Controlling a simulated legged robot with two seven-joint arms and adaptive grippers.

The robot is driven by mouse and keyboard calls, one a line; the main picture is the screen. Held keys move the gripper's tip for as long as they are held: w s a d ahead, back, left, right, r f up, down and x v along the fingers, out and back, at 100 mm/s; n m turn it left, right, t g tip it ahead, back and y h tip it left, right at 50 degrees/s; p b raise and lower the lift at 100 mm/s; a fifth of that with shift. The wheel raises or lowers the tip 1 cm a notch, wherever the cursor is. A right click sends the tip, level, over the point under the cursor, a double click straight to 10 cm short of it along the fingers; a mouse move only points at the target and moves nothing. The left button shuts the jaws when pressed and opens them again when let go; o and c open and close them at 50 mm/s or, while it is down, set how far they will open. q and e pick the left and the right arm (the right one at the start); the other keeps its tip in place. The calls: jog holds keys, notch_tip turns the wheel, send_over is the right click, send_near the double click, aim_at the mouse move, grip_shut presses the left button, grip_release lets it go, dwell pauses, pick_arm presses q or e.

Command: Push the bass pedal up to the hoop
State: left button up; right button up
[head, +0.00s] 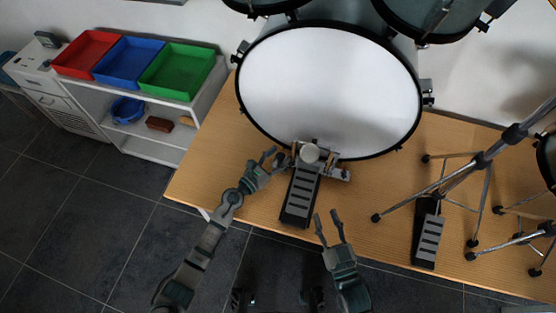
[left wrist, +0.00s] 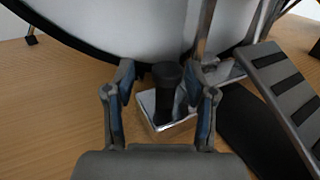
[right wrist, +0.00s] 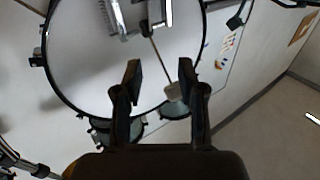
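The bass pedal (head: 301,194) stands on the wooden platform in front of the bass drum, with its ribbed footboard toward me and its beater (head: 310,153) near the drum head. The drum's black hoop (head: 262,131) runs just behind the pedal's frame. My left gripper (head: 272,158) is at the pedal's left side. In the left wrist view its open fingers stand either side of a black knob (left wrist: 167,75) on a metal block (left wrist: 165,118); contact is unclear. My right gripper (head: 328,218) is open and empty, in front of the pedal and right of its footboard.
A hi-hat stand (head: 484,160) with its own pedal (head: 429,236) and spread legs stands on the right of the wooden platform (head: 222,141). A white shelf (head: 207,98) with red, blue and green trays is at the left.

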pick_arm(q)
jog(key=shift+s+f, duration=0.1)
jog(key=shift+s, duration=0.15)
jog(key=shift+s+a+f, duration=0.2)
jog(key=shift+f, duration=0.05)
jog(key=v, duration=1)
jog(key=shift+s+a+r, duration=0.15)
jog(key=shift+s+a, duration=0.1)
jog(key=shift+a, duration=0.05)
jog(key=shift+s+a, duration=0.2)
jog(key=shift+s, duration=0.05)
pick_arm(e)
jog(key=shift+s+r, duration=0.1)
jog(key=shift+s, duration=0.15)
